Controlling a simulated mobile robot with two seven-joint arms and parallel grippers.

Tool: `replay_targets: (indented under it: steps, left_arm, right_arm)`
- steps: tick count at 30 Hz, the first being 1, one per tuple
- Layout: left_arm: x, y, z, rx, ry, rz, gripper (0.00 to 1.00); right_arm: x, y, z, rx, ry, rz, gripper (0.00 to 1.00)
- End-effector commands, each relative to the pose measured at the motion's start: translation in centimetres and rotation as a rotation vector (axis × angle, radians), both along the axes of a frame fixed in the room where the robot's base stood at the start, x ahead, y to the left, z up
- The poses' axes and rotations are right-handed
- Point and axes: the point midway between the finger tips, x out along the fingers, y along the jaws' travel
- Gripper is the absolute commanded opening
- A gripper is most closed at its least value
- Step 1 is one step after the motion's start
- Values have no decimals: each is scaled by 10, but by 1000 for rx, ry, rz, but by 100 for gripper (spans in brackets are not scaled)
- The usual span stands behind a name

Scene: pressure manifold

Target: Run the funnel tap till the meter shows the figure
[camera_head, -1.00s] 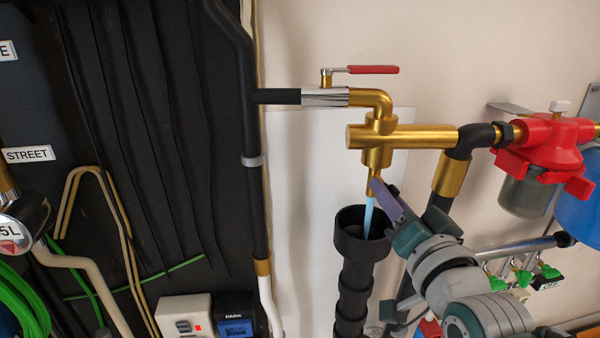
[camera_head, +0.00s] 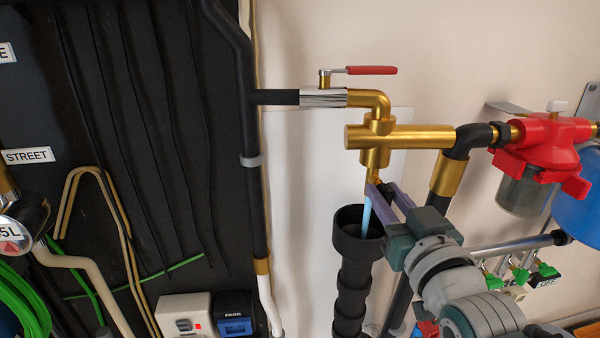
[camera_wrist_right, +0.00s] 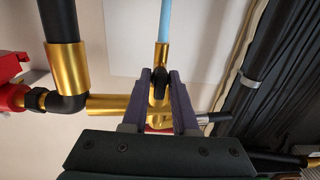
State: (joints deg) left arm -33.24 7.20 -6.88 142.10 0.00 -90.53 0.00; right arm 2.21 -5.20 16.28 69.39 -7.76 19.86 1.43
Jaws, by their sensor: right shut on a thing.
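The brass funnel tap (camera_head: 376,182) hangs under the horizontal brass pipe. A pale blue stream of water (camera_head: 366,212) runs from its spout into the black funnel (camera_head: 350,245). My right gripper (camera_head: 382,188) is at the tap from the lower right. In the right wrist view its two purple fingers (camera_wrist_right: 160,78) are shut on the tap's small dark handle (camera_wrist_right: 160,82), with the stream (camera_wrist_right: 164,20) beyond. A small meter with a blue screen (camera_head: 235,326) is at the bottom edge; its figure is too small to read. My left gripper is not in view.
A red-handled valve (camera_head: 370,70) sits above the tap. A red filter head (camera_head: 545,145) is to the right, above my right arm. A black pipe (camera_head: 254,150) runs down on the left. A round silver dial marked 5L (camera_head: 12,235) is at the left edge.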

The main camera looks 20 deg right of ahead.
Motion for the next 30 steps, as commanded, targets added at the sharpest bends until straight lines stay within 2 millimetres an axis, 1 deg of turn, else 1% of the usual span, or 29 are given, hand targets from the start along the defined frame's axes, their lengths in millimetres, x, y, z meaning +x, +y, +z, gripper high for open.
replay_targets:
  steps: [14,15,19,26,30]
  left_arm:
    - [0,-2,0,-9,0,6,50]
    - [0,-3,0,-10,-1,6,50]
    - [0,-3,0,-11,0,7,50]
    - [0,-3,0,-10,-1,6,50]
    - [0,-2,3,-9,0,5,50]
  right_arm:
    - [0,0,0,-12,3,0,0]
    - [0,0,0,-12,3,0,32]
    - [0,0,0,-12,3,0,46]
    - [0,0,0,-11,3,0,46]
    - [-9,2,0,-10,5,0,46]
